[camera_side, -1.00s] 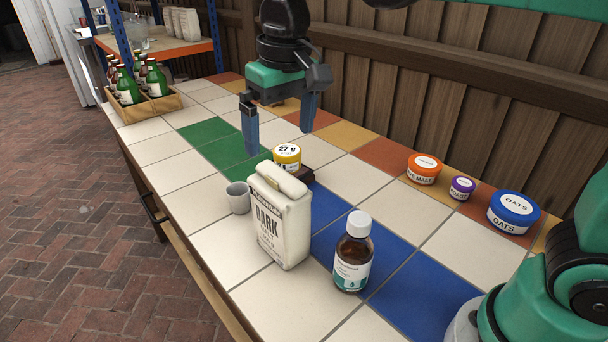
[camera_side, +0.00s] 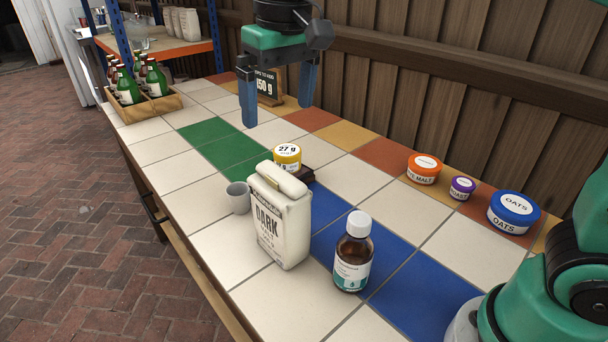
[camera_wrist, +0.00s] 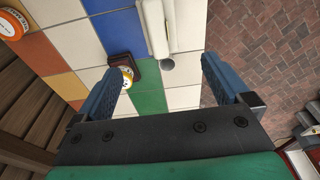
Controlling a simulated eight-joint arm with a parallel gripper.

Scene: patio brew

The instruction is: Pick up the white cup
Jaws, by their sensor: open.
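The white cup (camera_side: 238,197) stands upright on the tiled table, close to the left of a white bag labelled DARK (camera_side: 282,220). In the wrist view a small grey round shape beside the bag looks like the cup (camera_wrist: 167,64). My gripper (camera_side: 279,110) is open and empty, with its blue fingers pointing down. It hangs above the table, farther back than the cup and well clear of it. The wrist view shows the open fingers (camera_wrist: 160,85) with nothing held.
A yellow-lidded jar (camera_side: 287,157) sits on a dark stand behind the bag. A brown bottle (camera_side: 353,255) stands right of the bag. A bottle crate (camera_side: 150,108) is at the far left. Lidded tubs, one blue (camera_side: 513,210), line the wall side. Tiles left of the cup are free.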

